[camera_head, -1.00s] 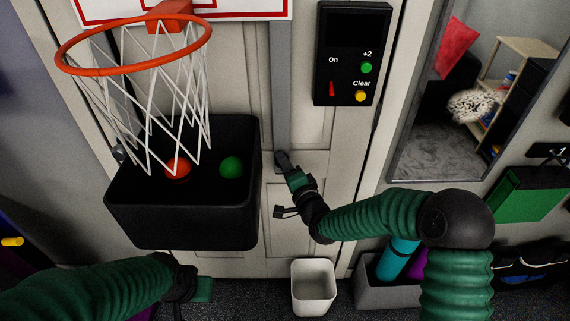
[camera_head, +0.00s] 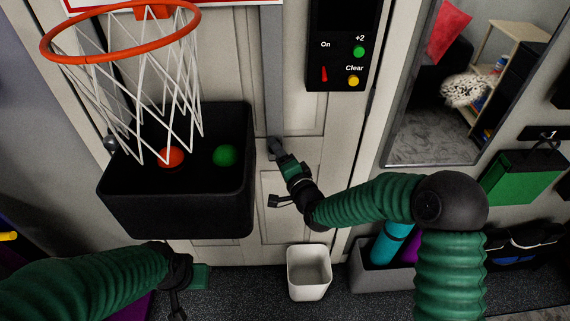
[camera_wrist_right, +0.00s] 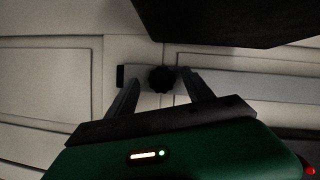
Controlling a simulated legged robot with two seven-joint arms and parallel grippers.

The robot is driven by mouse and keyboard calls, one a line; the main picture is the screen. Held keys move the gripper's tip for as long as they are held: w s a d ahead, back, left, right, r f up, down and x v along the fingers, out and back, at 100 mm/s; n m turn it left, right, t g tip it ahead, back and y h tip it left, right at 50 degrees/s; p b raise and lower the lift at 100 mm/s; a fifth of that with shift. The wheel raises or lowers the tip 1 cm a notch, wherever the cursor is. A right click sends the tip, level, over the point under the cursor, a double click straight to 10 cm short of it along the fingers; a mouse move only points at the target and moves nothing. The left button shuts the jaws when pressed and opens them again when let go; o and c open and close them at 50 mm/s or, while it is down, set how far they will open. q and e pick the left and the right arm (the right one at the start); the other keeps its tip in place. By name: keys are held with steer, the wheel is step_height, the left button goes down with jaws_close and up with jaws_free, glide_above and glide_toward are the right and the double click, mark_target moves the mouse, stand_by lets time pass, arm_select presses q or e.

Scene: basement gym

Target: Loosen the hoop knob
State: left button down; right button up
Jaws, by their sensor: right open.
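The hoop knob (camera_wrist_right: 162,79) is a dark, lobed knob on a grey metal strip, seen in the right wrist view. The strip (camera_head: 273,85) runs down the white door below the backboard in the head view. My right gripper (camera_wrist_right: 163,88) is open, with one finger on each side of the knob and gaps visible between fingers and knob. In the head view my right gripper (camera_head: 277,148) is at the strip's lower end and hides the knob. My left gripper (camera_head: 197,277) is low at the left, away from the knob; its fingers are unclear.
An orange hoop (camera_head: 120,48) with a white net hangs over a black bin (camera_head: 175,215) holding a red ball (camera_head: 171,157) and a green ball (camera_head: 225,155). A black control box (camera_head: 341,45) is right of the strip. A white bin (camera_head: 309,272) stands below.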

steer(key=v, duration=1.6)
steer(key=shift+p, duration=0.3)
steer(key=shift+f, duration=0.1)
steer(key=s+d+f+n+g+h+p, duration=0.4)
steer(key=d+n+g+p, duration=0.1)
steer(key=d+n+g, duration=0.1)
steer(key=s+d+n+g+h+p, duration=0.1)
steer(key=s+d+n+g, duration=0.1)
steer(key=s, duration=0.5)
steer(key=s+d+r+n+g+h+p, duration=0.1)
steer(key=s+d+n+g, duration=0.1)
steer(key=s+d+g, duration=0.3)
steer(key=shift+s+d+r+n, duration=0.25)
steer(key=shift+s+n, duration=0.15)
steer(key=shift+s, duration=0.45)
